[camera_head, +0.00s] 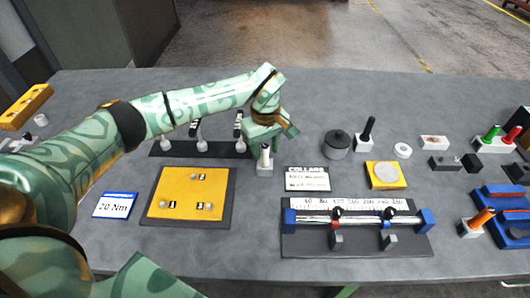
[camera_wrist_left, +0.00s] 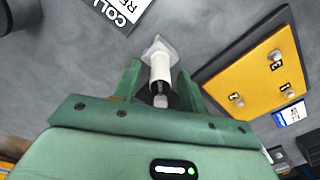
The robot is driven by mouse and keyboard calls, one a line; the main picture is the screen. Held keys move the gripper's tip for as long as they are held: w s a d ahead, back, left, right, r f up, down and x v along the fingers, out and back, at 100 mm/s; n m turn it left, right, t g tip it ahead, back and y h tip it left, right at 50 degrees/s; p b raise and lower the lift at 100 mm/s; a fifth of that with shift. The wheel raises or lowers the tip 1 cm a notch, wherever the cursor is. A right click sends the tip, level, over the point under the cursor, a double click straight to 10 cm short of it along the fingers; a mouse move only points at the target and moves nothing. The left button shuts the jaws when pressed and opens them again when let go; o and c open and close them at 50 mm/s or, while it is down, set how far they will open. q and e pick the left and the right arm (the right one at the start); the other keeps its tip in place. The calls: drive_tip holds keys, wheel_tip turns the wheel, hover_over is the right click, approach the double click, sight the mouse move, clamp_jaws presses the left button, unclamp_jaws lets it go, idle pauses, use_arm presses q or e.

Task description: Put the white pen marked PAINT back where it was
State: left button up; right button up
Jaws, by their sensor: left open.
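A white pen-like cylinder (camera_head: 265,152) stands upright in a small pale block (camera_head: 265,169), just right of the dark rack. In the left wrist view the white cylinder (camera_wrist_left: 160,68) rises from a pale square base (camera_wrist_left: 158,44). No PAINT marking is readable on it. My left gripper (camera_head: 268,139) is open, directly above and around the top of the cylinder. In the left wrist view its two fingers (camera_wrist_left: 159,78) stand on either side of the cylinder; I cannot tell whether they touch it. The gripper partly hides the cylinder's top in the head view. My right gripper is not in view.
A dark rack (camera_head: 163,150) with black-topped tools stands behind a yellow plate (camera_head: 160,208). A COLLARS card (camera_head: 307,179) and a ruled rail fixture (camera_head: 290,243) lie to the right. A black pen (camera_head: 368,130), a green pen (camera_head: 490,134) and an orange pen (camera_head: 481,217) stand in blocks.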

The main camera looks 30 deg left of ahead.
use_arm(q)
wheel_tip(320, 180, up, 10)
drive_tip(key=shift+f+p, duration=0.15)
drive_tip(key=shift+p, duration=0.45)
